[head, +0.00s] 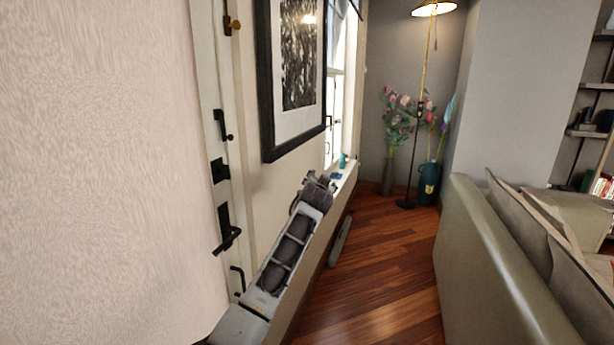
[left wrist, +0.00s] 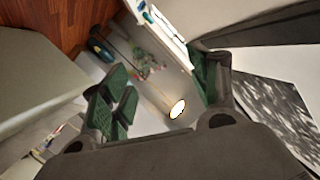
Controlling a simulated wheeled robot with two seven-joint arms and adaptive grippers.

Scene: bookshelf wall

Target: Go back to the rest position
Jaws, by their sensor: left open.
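My left arm reaches forward from the bottom of the head view, along the wall on the left. My left gripper (head: 318,187) is at its far end, near the window sill. In the left wrist view the left gripper (left wrist: 162,90) is open, its green-padded fingers wide apart with nothing between them. The finger tips are small and unclear in the head view. My right gripper is in neither view.
A door with black handles (head: 228,232) and a framed picture (head: 292,75) are close on the left. A sofa (head: 490,265) is on the right. A floor lamp (head: 421,100) and vases of flowers (head: 429,182) stand behind.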

